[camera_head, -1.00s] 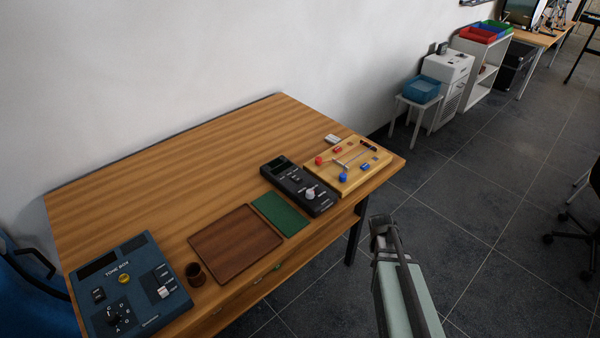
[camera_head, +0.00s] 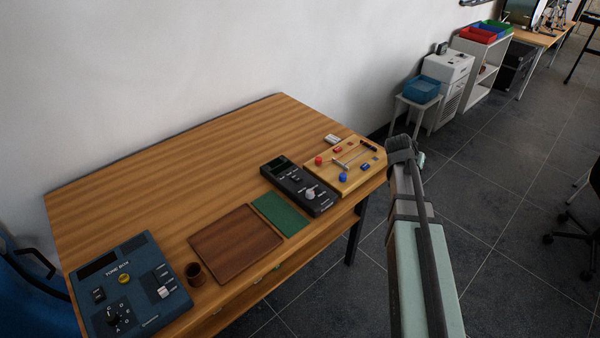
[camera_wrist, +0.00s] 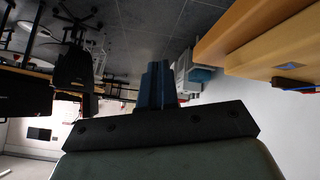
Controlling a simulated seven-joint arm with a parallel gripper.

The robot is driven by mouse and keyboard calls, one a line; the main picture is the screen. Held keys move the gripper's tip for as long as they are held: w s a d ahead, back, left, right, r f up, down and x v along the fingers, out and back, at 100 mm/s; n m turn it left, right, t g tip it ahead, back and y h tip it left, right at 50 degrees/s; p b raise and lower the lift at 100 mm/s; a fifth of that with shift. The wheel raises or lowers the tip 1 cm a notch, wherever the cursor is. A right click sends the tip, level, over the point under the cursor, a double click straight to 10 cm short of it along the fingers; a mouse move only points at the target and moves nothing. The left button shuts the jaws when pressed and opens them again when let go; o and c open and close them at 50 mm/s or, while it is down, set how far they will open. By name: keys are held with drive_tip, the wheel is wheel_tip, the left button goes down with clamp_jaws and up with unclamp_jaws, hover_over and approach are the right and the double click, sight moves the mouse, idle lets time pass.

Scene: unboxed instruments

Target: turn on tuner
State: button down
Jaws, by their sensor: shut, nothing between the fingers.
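A black box with a small dark screen and a pale round knob, which looks like the tuner (camera_head: 300,188), lies on the wooden table between a green mat and a wooden board. Its label is too small to read, and I cannot tell whether it is on. A blue box marked TONE BOX (camera_head: 133,283) stands at the table's near left corner. My gripper (camera_wrist: 158,84) is shut and empty in the wrist view. In the head view my arm's end is just right of the table's right edge, apart from the black box; the fingertips are mostly hidden there.
The wooden board (camera_head: 357,182) with red and blue parts lies between my arm and the black box. A green mat (camera_head: 279,214), a brown tray (camera_head: 222,258) and a small brown cup (camera_head: 196,274) lie to the left. The table's back (camera_head: 200,150) is clear.

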drive_tip(key=w+a+r+n+y, duration=0.2)
drive_tip(key=a+r+n, duration=0.1)
drive_tip(key=a+r, duration=0.55)
drive_tip(key=s+a+r+n+g+y, duration=0.1)
drive_tip(key=s+a+r+n+y, duration=0.1)
drive_tip(key=a, duration=0.7)
drive_tip(key=s+a+r+n+g+y, duration=0.1)
drive_tip(key=s+a+n, duration=0.3)
drive_tip(key=a, duration=0.5)
drive_tip(key=s+a+r+n+g+y, duration=0.2)
drive_tip(key=s+a+r+n+y, duration=0.1)
drive_tip(key=a, duration=0.5)
drive_tip(key=shift+s+a+r+n, duration=0.35)
drive_tip(key=shift+s+a+n, duration=0.1)
drive_tip(key=shift+n, duration=0.45)
drive_tip(key=shift+f, duration=0.15)
hover_over(298, 179)
drive_tip(key=f, duration=1.1)
drive_tip(key=shift+s+d+f, duration=0.15)
drive_tip(key=shift+d+f, duration=0.2)
drive_tip(key=shift+f, duration=0.85)
